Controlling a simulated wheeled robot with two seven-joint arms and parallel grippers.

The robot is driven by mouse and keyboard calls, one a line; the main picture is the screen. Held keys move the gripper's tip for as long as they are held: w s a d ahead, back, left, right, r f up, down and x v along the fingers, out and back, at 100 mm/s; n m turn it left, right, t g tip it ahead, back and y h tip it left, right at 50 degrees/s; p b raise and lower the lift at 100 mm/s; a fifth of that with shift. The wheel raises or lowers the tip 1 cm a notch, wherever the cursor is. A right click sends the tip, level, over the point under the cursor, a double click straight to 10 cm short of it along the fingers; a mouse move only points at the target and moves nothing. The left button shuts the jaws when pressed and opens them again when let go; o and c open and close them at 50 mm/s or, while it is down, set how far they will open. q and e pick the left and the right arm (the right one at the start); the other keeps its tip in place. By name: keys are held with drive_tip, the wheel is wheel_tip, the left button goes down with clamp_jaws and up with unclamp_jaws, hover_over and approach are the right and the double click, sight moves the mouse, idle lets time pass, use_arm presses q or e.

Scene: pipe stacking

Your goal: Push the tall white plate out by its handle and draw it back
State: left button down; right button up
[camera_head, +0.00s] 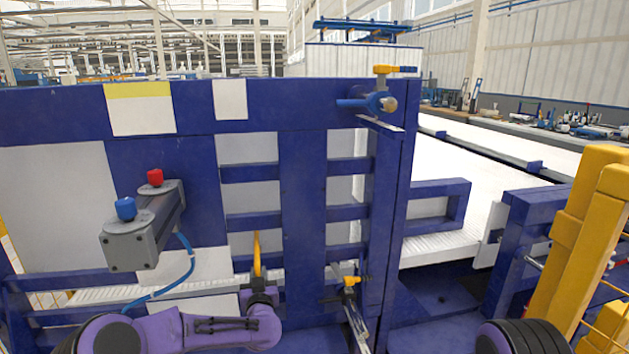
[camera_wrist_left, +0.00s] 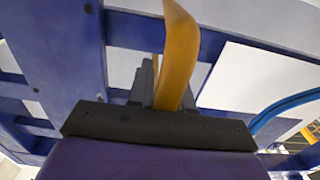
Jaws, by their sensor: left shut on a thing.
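A yellow handle (camera_head: 257,256) stands upright in front of the blue frame, low and left of centre in the head view. It shows large and curved in the left wrist view (camera_wrist_left: 180,45). My left gripper (camera_head: 258,287) is shut on the lower part of this handle; its grey fingers (camera_wrist_left: 152,85) show beside it in the wrist view. White plate surface (camera_head: 250,148) shows behind the blue bars. The bars cover parts of it, and I cannot tell where the handle joins it. My right gripper is not in view.
A grey box with a red button (camera_head: 155,177) and a blue button (camera_head: 125,208) juts out left of my gripper. A blue hose (camera_head: 183,262) curves below it. A yellow-and-blue latch (camera_head: 380,102) is at upper right. Yellow posts (camera_head: 580,235) stand far right.

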use_arm(q)
drive_tip(key=shift+s+d+p, duration=0.2)
drive_tip(key=shift+s+p, duration=0.55)
drive_tip(key=shift+s, duration=0.2)
drive_tip(key=shift+s+d+p, duration=0.2)
drive_tip(key=shift+s+p, duration=0.55)
drive_tip(key=shift+s, duration=0.15)
drive_tip(key=shift+s+f, duration=0.1)
drive_tip(key=shift+s, duration=0.15)
idle(0.5)
drive_tip(key=c, duration=0.8)
unclamp_jaws()
drive_tip(key=shift+c, duration=0.2)
drive_tip(key=shift+s+d+r+p, duration=0.15)
drive_tip(key=shift+s+r+p, duration=0.1)
drive_tip(key=shift+p, duration=0.3)
drive_tip(key=s+d+p, duration=0.1)
drive_tip(key=s+p, duration=0.3)
drive_tip(key=s, duration=0.3)
drive_tip(key=shift+s+d+f, duration=0.15)
